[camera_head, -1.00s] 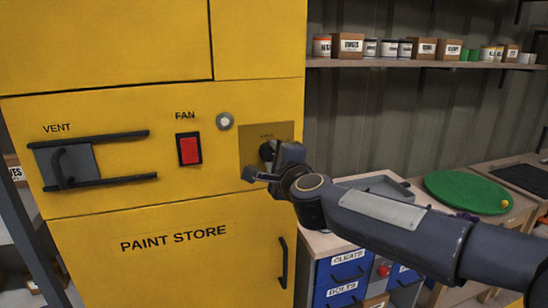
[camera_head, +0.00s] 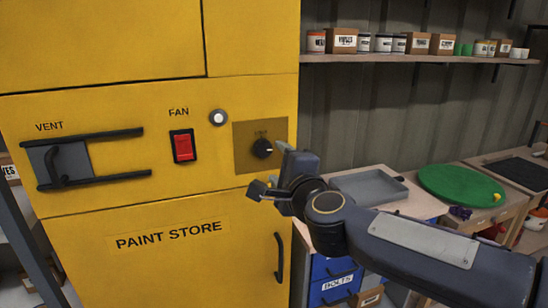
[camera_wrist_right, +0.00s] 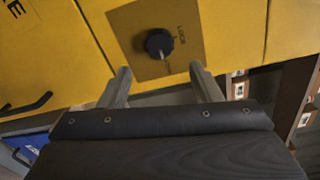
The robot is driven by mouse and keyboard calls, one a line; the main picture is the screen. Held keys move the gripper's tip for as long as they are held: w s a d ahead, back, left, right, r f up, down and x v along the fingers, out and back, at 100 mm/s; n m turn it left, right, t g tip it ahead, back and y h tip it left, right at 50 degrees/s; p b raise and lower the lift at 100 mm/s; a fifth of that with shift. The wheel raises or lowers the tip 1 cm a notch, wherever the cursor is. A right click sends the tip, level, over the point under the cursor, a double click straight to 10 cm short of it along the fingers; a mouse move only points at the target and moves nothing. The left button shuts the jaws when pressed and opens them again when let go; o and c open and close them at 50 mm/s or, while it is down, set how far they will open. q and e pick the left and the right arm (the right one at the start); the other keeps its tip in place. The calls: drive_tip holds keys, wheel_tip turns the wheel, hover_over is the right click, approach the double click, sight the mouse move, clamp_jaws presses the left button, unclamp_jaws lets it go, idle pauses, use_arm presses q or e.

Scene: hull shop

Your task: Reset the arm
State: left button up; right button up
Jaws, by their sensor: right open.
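My right gripper (camera_head: 270,172) is open and empty, just in front of the yellow paint store cabinet (camera_head: 150,100). In the head view it is below and slightly right of the black knob (camera_head: 262,148), which sits on a darker square plate (camera_head: 245,160). In the right wrist view the two fingers (camera_wrist_right: 163,88) are apart, and the knob (camera_wrist_right: 159,43) shows beyond them, clear of both. My left gripper is not in view.
The cabinet also carries a red fan switch (camera_head: 183,146), a round white light (camera_head: 217,117), a vent slide (camera_head: 70,160) and a door handle (camera_head: 280,258). At right are a grey tray (camera_head: 368,186), a green disc (camera_head: 460,186) and a shelf of cans and boxes (camera_head: 420,59).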

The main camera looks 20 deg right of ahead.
drive_tip(key=shift+s, duration=0.25)
drive_tip(key=s+d+f+n+g+y+p, duration=0.1)
drive_tip(key=s+f+n+g+p, duration=0.2)
drive_tip(key=s, duration=0.6)
drive_tip(key=s+f+n+g+y+p, duration=0.1)
drive_tip(key=s+f+n+g+p, duration=0.2)
drive_tip(key=s+n, duration=0.6)
drive_tip(key=s+d+f+n+g+y+p, duration=0.1)
drive_tip(key=s+f+n+g+p, duration=0.2)
drive_tip(key=s+f+n+g, duration=0.2)
drive_tip(key=s+f+n, duration=0.1)
drive_tip(key=s+f, duration=0.2)
drive_tip(key=s, duration=0.1)
drive_tip(key=shift+s+d+f+g+p, duration=0.15)
drive_tip(key=shift+d+f+g+p, duration=0.15)
drive_tip(key=shift+d+g+p, duration=0.1)
